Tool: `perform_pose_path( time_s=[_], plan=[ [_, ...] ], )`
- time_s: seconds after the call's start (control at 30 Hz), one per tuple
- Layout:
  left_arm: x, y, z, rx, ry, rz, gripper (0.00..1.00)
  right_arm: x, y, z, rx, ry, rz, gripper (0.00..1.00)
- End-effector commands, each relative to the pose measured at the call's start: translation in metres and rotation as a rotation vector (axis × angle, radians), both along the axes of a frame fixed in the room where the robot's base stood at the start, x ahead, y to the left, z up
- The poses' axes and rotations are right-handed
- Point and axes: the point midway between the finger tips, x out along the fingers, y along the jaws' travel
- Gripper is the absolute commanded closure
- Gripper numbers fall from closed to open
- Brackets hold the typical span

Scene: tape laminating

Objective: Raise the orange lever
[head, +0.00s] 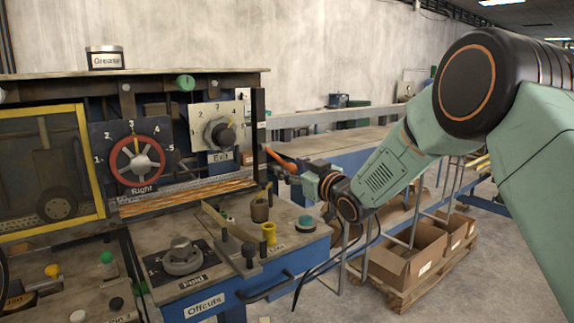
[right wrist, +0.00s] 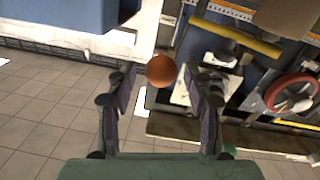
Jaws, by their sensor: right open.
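The orange lever (head: 279,158) sticks out from the right side of the machine panel in the head view, beside a dark upright post. Its round orange end (right wrist: 160,70) shows in the right wrist view, between the fingertips or just beyond them. My right gripper (head: 290,172) reaches in from the right at the lever's end. In the right wrist view the fingers of my right gripper (right wrist: 162,88) stand apart on either side of the orange end, with gaps visible. The gripper partly hides the lever's end in the head view. My left gripper is not in view.
A red handwheel (head: 138,161) and the grey Exit dial (head: 219,133) are left of the lever. Below are a yellow knob (head: 268,233), a green-topped button (head: 306,223) and the blue Offcuts drawer (head: 205,306). Cardboard boxes (head: 408,250) stand on a pallet at right.

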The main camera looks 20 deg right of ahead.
Motion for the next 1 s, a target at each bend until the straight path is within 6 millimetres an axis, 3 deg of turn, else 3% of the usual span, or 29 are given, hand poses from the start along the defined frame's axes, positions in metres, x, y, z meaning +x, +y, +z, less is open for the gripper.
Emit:
perform_pose_path(
  time_s=[0.23,0.6,1.0],
  plan=[
    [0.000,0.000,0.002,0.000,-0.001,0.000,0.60,0.021,0.007,0.000,-0.002,0.000,0.002,0.48],
    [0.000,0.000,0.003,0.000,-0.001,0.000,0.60,0.027,0.009,0.000,0.000,0.000,0.000,0.48],
    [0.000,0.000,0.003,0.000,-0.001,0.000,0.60,0.026,0.009,0.000,0.000,0.000,0.001,0.82]
  ],
)
